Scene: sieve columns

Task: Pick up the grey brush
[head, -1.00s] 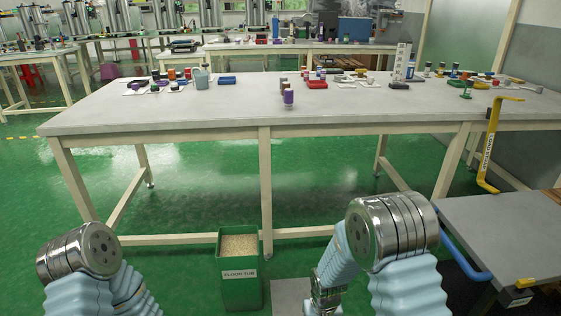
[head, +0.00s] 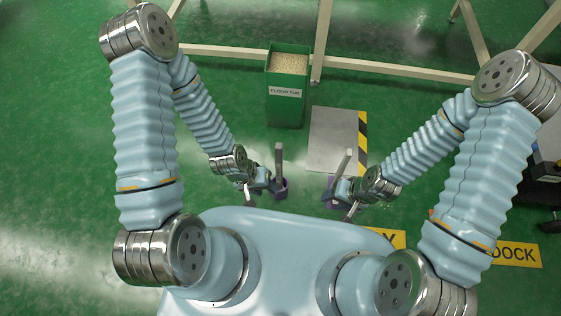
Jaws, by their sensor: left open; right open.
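No grey brush can be made out in the head view. My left gripper (head: 265,176) is at the middle of the picture, low in front of my body. Its two grey fingers stand apart with nothing seen between them. My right gripper (head: 348,184) is a little to the right of it, also with its fingers apart and empty as far as I can see. Both are over the green floor and touch no object that I can see.
A green floor tub (head: 286,100) filled with pale grains stands beyond my grippers. Right of it lies a grey plate (head: 330,140) with a yellow and black striped edge. Table legs and a cream rail (head: 395,68) cross the back. A yellow dock marking (head: 515,254) is at the right.

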